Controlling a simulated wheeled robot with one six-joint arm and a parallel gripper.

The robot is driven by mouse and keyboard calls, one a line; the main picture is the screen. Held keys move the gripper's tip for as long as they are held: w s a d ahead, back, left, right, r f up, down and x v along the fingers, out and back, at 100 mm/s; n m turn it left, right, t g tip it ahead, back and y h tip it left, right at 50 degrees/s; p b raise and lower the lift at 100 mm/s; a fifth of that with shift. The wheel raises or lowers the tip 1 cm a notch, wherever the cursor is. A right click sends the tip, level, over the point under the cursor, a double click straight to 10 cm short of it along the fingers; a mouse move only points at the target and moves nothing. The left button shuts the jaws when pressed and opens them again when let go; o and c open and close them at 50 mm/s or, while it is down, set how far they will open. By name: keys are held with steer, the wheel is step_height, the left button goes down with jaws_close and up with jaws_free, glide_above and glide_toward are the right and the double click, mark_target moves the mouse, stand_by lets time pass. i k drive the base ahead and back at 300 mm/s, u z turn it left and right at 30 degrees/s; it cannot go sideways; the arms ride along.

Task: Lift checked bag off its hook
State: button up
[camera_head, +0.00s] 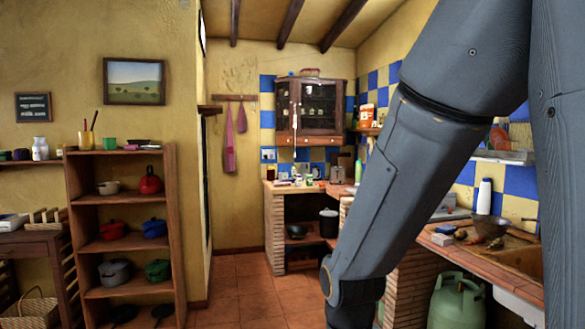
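Two pinkish-red cloth items hang from a wooden peg rack (234,98) on the far yellow wall. The longer one (230,150) is bag-shaped and hangs lower on the left; the shorter one (241,119) hangs to its right. A checked pattern cannot be made out at this distance, so I cannot tell which is the checked bag. My grey arm fills the right side and reaches down to the bottom edge. My gripper is out of the picture, well apart from the rack.
A wooden shelf (125,192) with pots stands at the left. Brick counters (275,234) run along the back and right, with a green gas bottle (456,302) below the right one. A wicker basket (32,312) is at lower left. The tiled floor (235,290) between is clear.

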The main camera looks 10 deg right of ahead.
mark_target(241, 122)
steer(key=i, duration=6.4)
